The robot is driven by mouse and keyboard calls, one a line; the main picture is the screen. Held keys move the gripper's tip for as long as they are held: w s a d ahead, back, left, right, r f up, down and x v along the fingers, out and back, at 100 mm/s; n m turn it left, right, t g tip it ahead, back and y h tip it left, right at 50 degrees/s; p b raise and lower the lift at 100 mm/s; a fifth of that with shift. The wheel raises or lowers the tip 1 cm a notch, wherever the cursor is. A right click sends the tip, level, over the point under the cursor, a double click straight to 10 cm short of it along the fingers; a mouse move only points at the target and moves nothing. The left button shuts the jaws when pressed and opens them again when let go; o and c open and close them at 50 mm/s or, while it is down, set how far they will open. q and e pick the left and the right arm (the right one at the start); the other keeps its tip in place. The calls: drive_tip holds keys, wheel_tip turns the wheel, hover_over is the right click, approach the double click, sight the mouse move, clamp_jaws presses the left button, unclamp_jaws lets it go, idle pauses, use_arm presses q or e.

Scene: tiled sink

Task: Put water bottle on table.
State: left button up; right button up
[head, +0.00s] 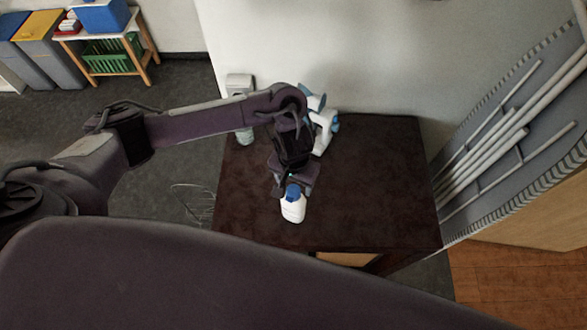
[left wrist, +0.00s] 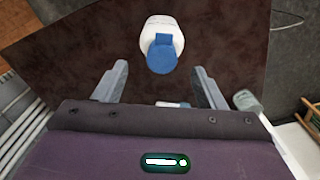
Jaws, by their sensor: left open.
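The water bottle (head: 293,211) is white with a blue cap and stands on the dark brown table (head: 380,190), close to its front edge. It looks upright. It also shows in the left wrist view (left wrist: 172,30), with its cap towards my gripper. My left gripper (head: 291,187) is open and empty, right at the capped end of the bottle. In the left wrist view the two fingers of my left gripper (left wrist: 159,70) are spread on either side of the cap's lower edge. I cannot tell whether they touch it. My right gripper is not in view.
A white and blue spray bottle (head: 323,134) stands at the back of the table, partly behind my arm. A pale bottle (head: 246,135) is at the back left corner. The right half of the table is clear. White pipes (head: 500,135) line the wall at right.

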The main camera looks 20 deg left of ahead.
use_arm(q)
wheel_tip(320, 180, up, 4)
drive_tip(key=shift+w+a+f, duration=0.1)
drive_tip(key=shift+w+f, duration=0.05)
drive_tip(key=shift+f, duration=0.05)
drive_tip(key=shift+r, duration=0.9)
